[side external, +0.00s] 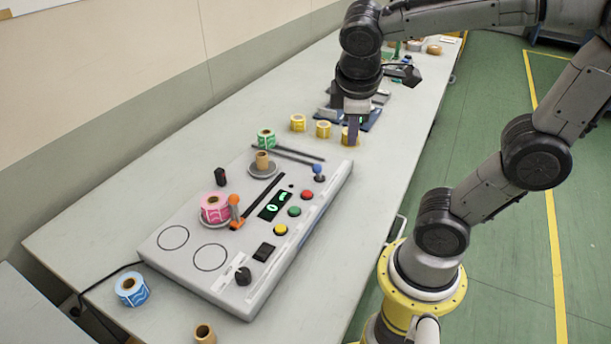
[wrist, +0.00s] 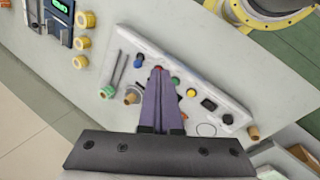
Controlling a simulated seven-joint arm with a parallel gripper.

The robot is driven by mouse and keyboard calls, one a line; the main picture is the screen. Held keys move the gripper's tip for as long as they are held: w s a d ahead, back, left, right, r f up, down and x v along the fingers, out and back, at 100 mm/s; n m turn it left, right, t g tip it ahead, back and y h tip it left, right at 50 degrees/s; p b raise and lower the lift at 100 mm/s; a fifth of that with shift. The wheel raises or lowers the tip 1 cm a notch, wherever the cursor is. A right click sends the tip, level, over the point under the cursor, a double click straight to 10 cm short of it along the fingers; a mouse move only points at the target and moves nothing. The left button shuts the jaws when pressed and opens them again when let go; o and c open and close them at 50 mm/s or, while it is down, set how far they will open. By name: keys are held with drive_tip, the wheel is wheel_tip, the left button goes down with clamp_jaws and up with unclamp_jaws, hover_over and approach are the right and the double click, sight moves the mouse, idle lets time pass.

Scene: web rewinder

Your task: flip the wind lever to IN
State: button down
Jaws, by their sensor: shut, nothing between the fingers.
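The rewinder panel (side external: 165,262) is a pale box on the bench, and it also shows in the wrist view (wrist: 240,112). A lever with a blue ball top (side external: 317,169) stands at its far right corner; it also shows in the wrist view (wrist: 139,57). An orange-topped lever (side external: 234,200) stands beside the pink roll (side external: 214,210). No IN label is readable, so I cannot tell which is the wind lever. My gripper (side external: 353,138) is shut and empty, beyond the panel's far end in the side view. In the wrist view its fingers (wrist: 161,74) cover part of the panel.
Red (side external: 307,195), green (side external: 294,211) and yellow (side external: 280,230) buttons line the panel by a lit display (side external: 275,206). A black knob (side external: 243,275) sits at the near end. Yellow rolls (side external: 298,122) stand beyond the panel, and a blue roll (side external: 132,289) lies at the near left.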

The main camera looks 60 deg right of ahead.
drive_tip(key=w+d+f+n+g+h, duration=0.1)
drive_tip(key=w+f+n+g+h, duration=0.4)
drive_tip(key=w, duration=0.6)
drive_tip(key=n+t+h, duration=0.1)
drive_tip(key=n+h, duration=0.2)
drive_tip(key=n, duration=0.2)
approach(317, 173)
drive_tip(key=w+a+r, duration=0.1)
drive_tip(key=w+a, duration=0.1)
drive_tip(key=a, duration=0.1)
drive_tip(key=shift+s+a+f+h, duration=0.15)
drive_tip(key=shift+a+f+h, duration=0.05)
drive_tip(key=shift+a+h, duration=0.15)
drive_tip(key=x, duration=1)
drive_tip(key=shift+f, duration=0.1)
drive_tip(key=shift+d+y, duration=0.15)
drive_tip(key=shift+y, duration=0.3)
